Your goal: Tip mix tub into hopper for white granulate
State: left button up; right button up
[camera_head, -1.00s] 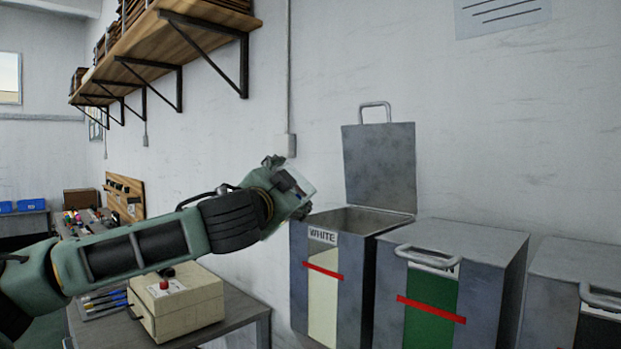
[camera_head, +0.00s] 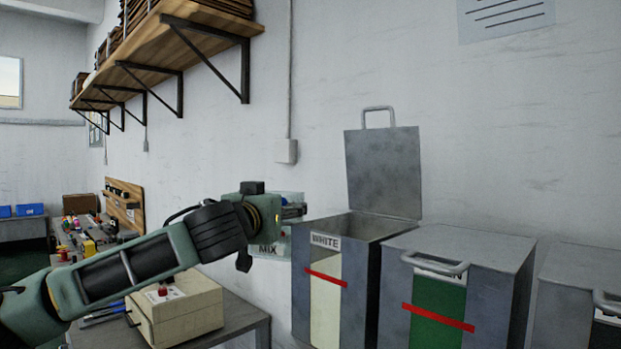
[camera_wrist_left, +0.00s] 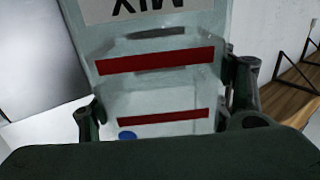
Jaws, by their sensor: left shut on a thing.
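The mix tub (camera_head: 272,247) is clear, with a MIX label low on its side. It hangs about upright in my left gripper (camera_head: 290,211), left of the white hopper's rim. The hopper for white granulate (camera_head: 357,265) is a grey metal bin labelled WHITE, with a pale window and red stripe. Its lid (camera_head: 384,170) stands open; its inside is mostly hidden. My right gripper is not in view.
A closed hopper with a green window (camera_head: 440,305) stands right of the white one, and another grey hopper (camera_head: 570,290) beyond it. A beige box with a red button (camera_head: 178,310) sits on a bench at lower left. A wooden shelf (camera_head: 150,62) juts from the wall above.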

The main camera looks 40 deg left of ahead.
pick_arm(q)
jog(key=shift+t, duration=0.4)
jog(key=r+p, duration=0.2)
jog(key=r, duration=0.1)
jog(key=r+p, duration=0.1)
jog(key=r, duration=0.1)
jog(key=shift+d, duration=0.4)
